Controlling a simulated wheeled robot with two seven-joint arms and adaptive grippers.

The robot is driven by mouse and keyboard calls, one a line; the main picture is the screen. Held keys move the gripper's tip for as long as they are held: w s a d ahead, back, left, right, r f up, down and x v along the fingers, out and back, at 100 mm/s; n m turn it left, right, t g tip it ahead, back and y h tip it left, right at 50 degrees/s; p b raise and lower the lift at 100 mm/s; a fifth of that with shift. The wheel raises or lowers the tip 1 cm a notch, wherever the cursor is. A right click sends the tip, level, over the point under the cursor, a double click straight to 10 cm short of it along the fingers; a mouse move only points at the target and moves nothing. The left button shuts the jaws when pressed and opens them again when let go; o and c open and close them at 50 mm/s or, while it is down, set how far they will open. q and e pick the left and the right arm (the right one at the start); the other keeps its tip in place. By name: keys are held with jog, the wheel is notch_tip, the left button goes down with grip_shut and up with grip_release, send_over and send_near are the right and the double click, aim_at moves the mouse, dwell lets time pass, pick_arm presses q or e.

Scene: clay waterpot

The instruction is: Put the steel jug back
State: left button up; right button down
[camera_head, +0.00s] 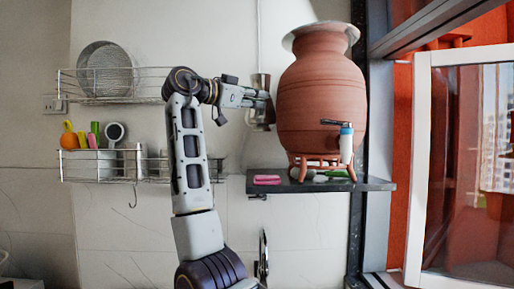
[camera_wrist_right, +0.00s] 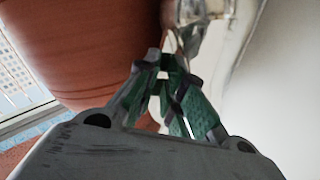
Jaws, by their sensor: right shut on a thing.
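The steel jug (camera_head: 264,82) is high up, just left of the large clay waterpot (camera_head: 318,95). My right gripper (camera_head: 264,99) reaches it from the left and is shut on it, partly covering its middle. In the right wrist view, the jug (camera_wrist_right: 193,32) is a shiny metal shape beyond my fingertips (camera_wrist_right: 174,62), cut off by the top edge. The clay pot (camera_wrist_right: 85,50) fills the upper left there. Whether jug and pot touch is unclear. My left gripper is not in view.
The pot stands on a dark wall shelf (camera_head: 376,184), with a pale lid (camera_head: 320,28) on top and a tap (camera_head: 345,142) in front. A pink sponge (camera_head: 267,180) lies on the shelf's left end. A wire rack (camera_head: 138,160) is on the left; a window frame (camera_head: 418,170) is right.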

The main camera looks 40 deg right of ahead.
notch_tip(320, 180, down, 8)
jog(key=shift+f, duration=0.85)
jog(key=shift+f, duration=1.85)
jog(key=shift+f+b, duration=0.15)
jog(key=shift+b, duration=0.15)
jog(key=c, duration=1.5)
grip_release()
